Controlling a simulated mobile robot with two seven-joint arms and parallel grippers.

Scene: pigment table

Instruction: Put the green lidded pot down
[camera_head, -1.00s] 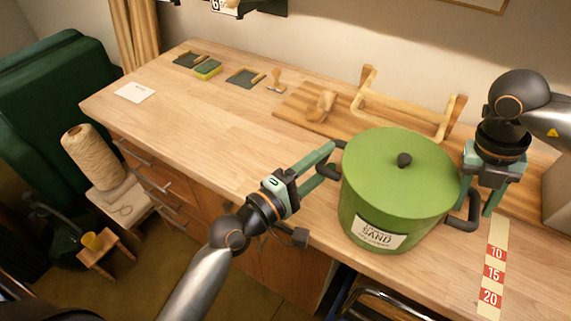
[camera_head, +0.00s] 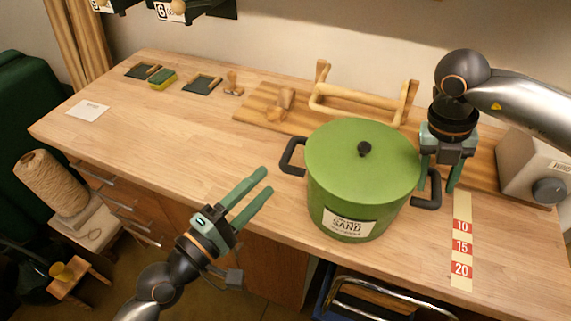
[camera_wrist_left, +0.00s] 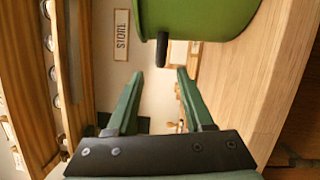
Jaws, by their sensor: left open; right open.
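The green lidded pot (camera_head: 340,190) stands upright on the wooden table (camera_head: 190,130), with a black knob on its lid, dark side handles and a "SAND" label. My left gripper (camera_head: 256,185) is open and empty, left of the pot and apart from its left handle (camera_head: 291,156). In the left wrist view the pot (camera_wrist_left: 195,15) shows at the top, beyond the open left fingers (camera_wrist_left: 158,78). My right gripper (camera_head: 440,178) is open at the pot's right side, near the right handle (camera_head: 432,190). I cannot tell whether it touches that handle.
A wooden board (camera_head: 256,112) with a wooden frame (camera_head: 365,105) lies behind the pot. A numbered strip (camera_head: 462,240) lies to the right, and a grey box with a knob (camera_head: 535,170) stands beyond it. The table's left half is mostly clear.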

